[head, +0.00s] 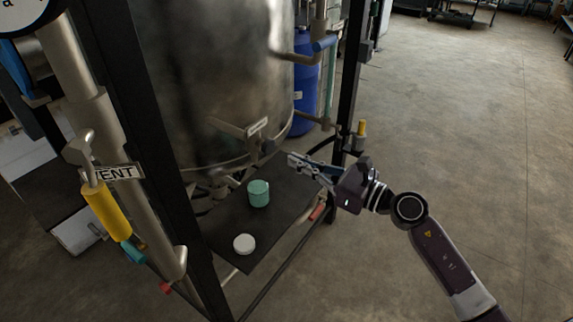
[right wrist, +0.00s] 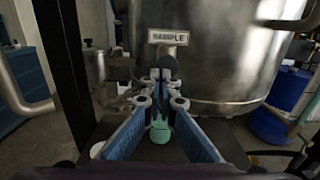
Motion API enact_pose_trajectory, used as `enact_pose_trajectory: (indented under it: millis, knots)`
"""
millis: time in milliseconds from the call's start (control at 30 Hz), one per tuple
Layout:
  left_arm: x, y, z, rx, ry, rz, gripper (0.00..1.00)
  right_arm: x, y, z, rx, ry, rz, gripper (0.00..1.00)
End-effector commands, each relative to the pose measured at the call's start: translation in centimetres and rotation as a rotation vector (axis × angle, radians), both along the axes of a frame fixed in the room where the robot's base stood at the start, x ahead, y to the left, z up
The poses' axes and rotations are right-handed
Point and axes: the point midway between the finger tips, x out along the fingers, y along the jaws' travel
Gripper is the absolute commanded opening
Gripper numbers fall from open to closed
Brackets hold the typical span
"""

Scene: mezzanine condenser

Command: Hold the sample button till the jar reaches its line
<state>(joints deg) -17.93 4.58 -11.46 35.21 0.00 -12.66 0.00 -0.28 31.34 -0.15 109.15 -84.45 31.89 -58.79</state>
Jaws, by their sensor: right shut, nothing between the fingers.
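A teal jar (head: 259,194) stands upright on a dark shelf (head: 228,222) below the steel tank. It also shows beneath my fingers in the right wrist view (right wrist: 160,133), partly hidden. I cannot tell its fill level. The SAMPLE label (right wrist: 168,37) is on the tank front, just above and beyond my fingertips. A dark rounded part (right wrist: 169,66) sits under the label behind the fingertips; I cannot tell whether they touch it. My right gripper (head: 293,161) is shut and empty, right of the jar and higher. My left gripper is not in view.
A white round lid (head: 244,244) lies on the shelf in front of the jar. Black frame posts (head: 350,80) flank the tank (head: 215,80). A yellow-handled valve by the VENT sign (head: 113,173) is at left. Open floor (head: 470,150) lies to the right.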

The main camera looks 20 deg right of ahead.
Motion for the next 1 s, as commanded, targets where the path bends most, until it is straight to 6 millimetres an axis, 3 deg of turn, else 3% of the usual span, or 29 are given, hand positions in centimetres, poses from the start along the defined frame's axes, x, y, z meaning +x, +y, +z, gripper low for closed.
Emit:
enact_pose_trajectory:
  millis: [167, 433, 767, 1000]
  knots:
    - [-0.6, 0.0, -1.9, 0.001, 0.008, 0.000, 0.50, -2.5, -2.0, -0.6, -0.003, 0.002, -0.001, 0.00]
    - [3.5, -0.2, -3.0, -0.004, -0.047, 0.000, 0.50, -5.1, -4.1, -0.3, 0.000, 0.000, -0.001, 0.00]
    - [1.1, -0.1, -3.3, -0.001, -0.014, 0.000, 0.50, -5.7, -4.5, 0.0, 0.000, -0.001, -0.001, 0.00]
    - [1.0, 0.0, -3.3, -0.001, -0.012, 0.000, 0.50, -5.7, -4.5, 0.0, 0.001, -0.001, -0.001, 0.00]
